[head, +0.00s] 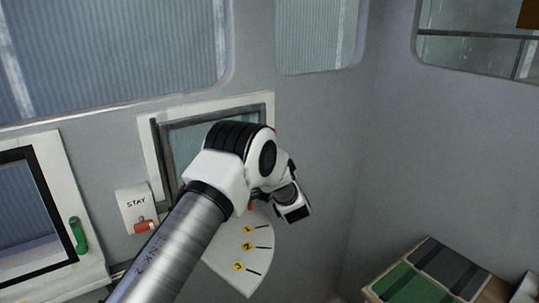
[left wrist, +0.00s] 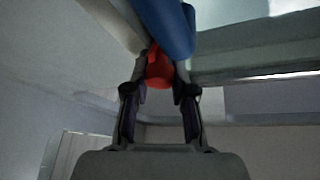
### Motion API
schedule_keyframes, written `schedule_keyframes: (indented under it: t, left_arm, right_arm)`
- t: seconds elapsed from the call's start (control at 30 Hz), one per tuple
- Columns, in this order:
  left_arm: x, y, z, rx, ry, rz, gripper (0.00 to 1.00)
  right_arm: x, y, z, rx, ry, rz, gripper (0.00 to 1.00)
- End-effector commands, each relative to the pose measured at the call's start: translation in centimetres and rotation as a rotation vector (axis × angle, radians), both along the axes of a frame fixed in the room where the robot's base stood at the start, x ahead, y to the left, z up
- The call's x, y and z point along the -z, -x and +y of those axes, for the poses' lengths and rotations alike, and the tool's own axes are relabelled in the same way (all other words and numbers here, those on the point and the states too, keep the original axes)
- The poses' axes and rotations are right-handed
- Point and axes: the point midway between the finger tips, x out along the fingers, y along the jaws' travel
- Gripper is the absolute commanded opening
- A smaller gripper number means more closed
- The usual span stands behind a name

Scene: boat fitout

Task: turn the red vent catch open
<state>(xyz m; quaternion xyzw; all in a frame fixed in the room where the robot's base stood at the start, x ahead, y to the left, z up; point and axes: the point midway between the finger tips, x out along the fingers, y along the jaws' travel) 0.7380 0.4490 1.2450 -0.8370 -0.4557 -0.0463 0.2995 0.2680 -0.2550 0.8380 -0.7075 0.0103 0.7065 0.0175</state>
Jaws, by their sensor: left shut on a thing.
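The red vent catch (left wrist: 158,66) shows in the left wrist view between the fingers of my left gripper (left wrist: 160,84), which is shut on it. In the head view my left arm covers part of the small framed vent window (head: 187,148), and the fingers are hidden behind my wrist. A small bit of red (head: 250,206) shows beside the wrist there; I cannot tell how far the catch is turned. A blue part (left wrist: 168,26) lies just beyond the catch in the left wrist view. My right gripper is not in view.
Below the vent a pale fan-shaped plate (head: 255,262) carries several yellow number marks. Left of it are a "STAY" plate (head: 136,204) with a red knob (head: 145,226) and a framed window with a green handle (head: 78,234). A box with green and dark pieces (head: 405,287) stands lower right.

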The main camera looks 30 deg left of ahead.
Motion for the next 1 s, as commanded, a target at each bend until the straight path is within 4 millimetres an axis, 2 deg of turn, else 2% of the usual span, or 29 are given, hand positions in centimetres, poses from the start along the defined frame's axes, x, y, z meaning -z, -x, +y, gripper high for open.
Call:
schedule_keyframes:
  t: [0.03,0.5,0.7,1.0]
  left_arm:
    - [0.9,-0.1,0.1,-0.003,0.01,-0.029,0.0]
    - [2.6,-1.6,-0.5,-0.001,0.167,-0.405,0.0]
    - [2.5,-2.4,-0.8,0.0,0.235,-0.568,0.0]
    - [2.3,-3.3,-1.2,0.001,0.309,-0.743,0.0]
  right_arm:
    - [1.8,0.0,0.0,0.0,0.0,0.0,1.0]
    - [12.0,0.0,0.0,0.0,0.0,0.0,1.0]
    - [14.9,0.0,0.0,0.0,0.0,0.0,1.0]
    - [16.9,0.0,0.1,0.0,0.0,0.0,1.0]
